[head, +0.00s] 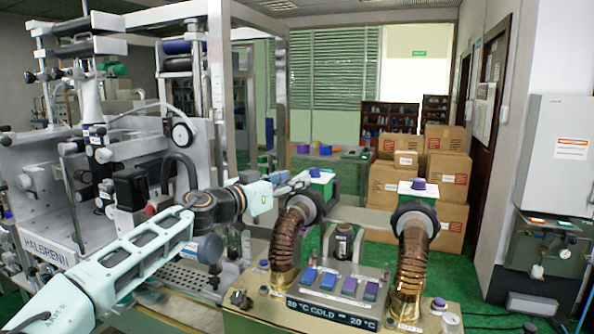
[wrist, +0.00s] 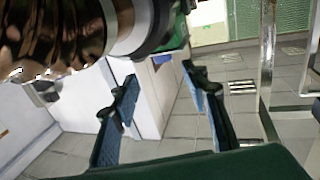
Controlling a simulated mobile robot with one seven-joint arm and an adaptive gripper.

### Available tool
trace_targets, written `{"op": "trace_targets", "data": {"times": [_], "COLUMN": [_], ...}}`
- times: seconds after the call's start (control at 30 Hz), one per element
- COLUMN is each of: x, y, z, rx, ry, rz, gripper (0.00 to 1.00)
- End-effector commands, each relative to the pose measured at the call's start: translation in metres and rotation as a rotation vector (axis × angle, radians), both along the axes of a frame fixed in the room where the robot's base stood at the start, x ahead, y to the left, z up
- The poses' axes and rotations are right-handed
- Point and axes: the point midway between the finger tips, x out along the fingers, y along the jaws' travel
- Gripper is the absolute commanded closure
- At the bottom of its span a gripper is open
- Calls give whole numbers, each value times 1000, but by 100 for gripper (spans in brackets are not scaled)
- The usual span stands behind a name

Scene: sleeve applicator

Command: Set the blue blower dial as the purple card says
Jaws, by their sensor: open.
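Two bronze corrugated blower ducts with black collars rise from a brass console. A small blue dial (head: 315,172) sits on a white-topped green box above the left duct (head: 287,245). A purple dial (head: 418,184) sits on a similar box above the right duct (head: 411,262). Blue tiles (head: 309,275) and purple tiles (head: 350,286) lie on the console front; I cannot tell which is the card, and their marks are too small to read. My gripper (head: 291,184) is open beside the blue dial's box, on its left. Its fingers (wrist: 159,75) show empty in the wrist view, below the bronze duct (wrist: 50,35).
A dark plate reading COLD and 20 °C (head: 332,314) is on the console front. A dark jar (head: 342,243) stands between the ducts. The grey HALBRENN machine (head: 40,195) fills the left side. Cardboard boxes (head: 447,165) are stacked behind.

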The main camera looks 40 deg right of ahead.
Motion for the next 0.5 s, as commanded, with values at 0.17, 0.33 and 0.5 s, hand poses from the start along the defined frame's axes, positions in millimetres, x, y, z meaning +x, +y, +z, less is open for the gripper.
{"op": "trace_targets", "data": {"times": [0.17, 0.33, 0.5], "x": [3, 7, 13], "y": [-8, -34, -64], "z": [0, 1, 2], "rx": [0, 1, 0], "ry": [-6, -5, -4], "rz": [1, 0, 0], "gripper": [59, 59, 59]}}
